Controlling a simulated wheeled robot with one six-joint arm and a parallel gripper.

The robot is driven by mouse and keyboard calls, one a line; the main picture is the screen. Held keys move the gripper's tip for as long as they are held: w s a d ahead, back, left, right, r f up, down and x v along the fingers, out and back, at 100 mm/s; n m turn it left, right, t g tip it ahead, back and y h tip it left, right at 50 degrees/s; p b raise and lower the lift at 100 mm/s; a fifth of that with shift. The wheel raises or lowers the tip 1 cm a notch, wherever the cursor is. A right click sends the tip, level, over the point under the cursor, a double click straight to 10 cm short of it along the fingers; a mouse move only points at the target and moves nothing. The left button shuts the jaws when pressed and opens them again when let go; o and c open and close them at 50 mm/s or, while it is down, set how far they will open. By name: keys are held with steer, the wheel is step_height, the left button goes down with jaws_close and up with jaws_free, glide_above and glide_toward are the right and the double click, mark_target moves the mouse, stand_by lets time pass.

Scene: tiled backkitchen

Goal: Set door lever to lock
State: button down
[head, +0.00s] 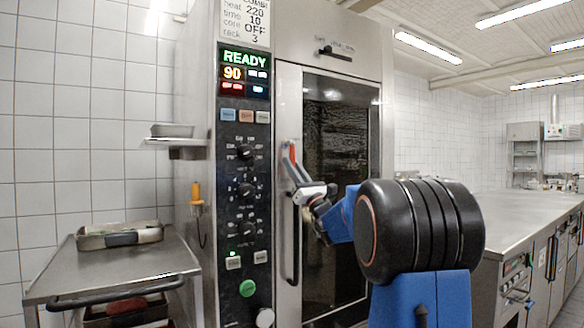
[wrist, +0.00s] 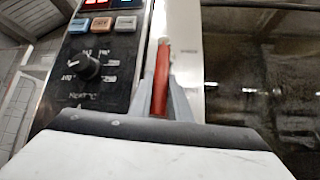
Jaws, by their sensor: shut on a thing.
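The combi oven's door (head: 340,150) has a dark glass pane in a steel frame and looks closed. The door lever has a red grip (head: 292,152) that points up at the left edge of the door, beside the control panel. My gripper (head: 291,165) is at the lever, its fingers on either side of the red part. In the wrist view the red lever (wrist: 161,80) stands nearly upright between the two grey fingers of my gripper (wrist: 163,98), which are shut on it. The lever's lower end and pivot are hidden behind my gripper.
The control panel (head: 243,180) with knobs and a READY display is just left of the lever. A vertical bar handle (head: 290,262) runs below it. A steel cart (head: 110,275) with a tray stands at left. A long counter (head: 520,207) is at right.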

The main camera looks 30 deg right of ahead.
steer(key=c, duration=1.6)
jaws_free()
steer(key=shift+a, duration=0.1)
steer(key=shift+c, duration=0.2)
steer(key=v, duration=1.7)
steer(key=shift+f, duration=0.2)
